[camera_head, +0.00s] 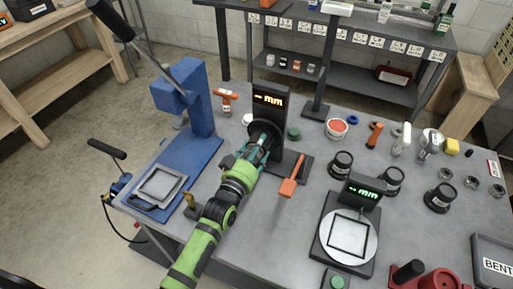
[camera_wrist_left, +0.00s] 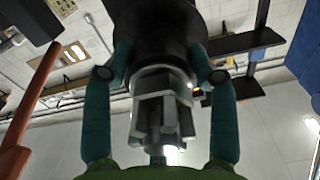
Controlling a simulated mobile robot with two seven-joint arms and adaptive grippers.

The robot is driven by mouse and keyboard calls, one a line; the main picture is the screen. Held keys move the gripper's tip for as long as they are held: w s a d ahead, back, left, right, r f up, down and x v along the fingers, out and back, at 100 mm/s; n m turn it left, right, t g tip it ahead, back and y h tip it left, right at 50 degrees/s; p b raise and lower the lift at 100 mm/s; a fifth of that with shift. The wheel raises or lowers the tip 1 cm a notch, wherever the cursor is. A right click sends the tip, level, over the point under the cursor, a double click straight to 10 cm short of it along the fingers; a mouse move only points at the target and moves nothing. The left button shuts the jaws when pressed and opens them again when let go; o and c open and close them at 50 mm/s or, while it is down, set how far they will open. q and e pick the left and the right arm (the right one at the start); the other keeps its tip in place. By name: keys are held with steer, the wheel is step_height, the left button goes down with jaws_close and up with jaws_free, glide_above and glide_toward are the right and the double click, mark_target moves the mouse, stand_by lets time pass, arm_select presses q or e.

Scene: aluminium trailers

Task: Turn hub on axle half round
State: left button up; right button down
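The hub (camera_head: 265,130) is a dark round disc on the front of the black gauge stand (camera_head: 271,103), whose display shows orange dashes and "mm". My left gripper (camera_head: 261,143), with teal fingers, reaches it from the front. In the left wrist view the hub (camera_wrist_left: 160,85) shows a silver lobed middle with a wide black part behind. My left gripper (camera_wrist_left: 160,65) has one finger on each side, tips against its sides. The axle is hidden behind the hub and fingers. My right gripper is not in view.
An orange paddle (camera_head: 290,186) lies right of the stand's foot. A blue press (camera_head: 190,100) stands left. Right are black round pieces (camera_head: 342,163) and a second gauge (camera_head: 364,191) with green display.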

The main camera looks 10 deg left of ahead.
arm_select(q)
steer(key=o, duration=0.4)
steer(key=shift+f, duration=0.2)
steer(key=s, duration=0.4)
steer(key=s+a, duration=0.1)
steer(key=s, duration=0.3)
steer(key=s+a, duration=0.1)
steer(key=s, duration=0.3)
steer(key=shift+a, duration=0.2)
steer(key=shift+w, duration=0.1)
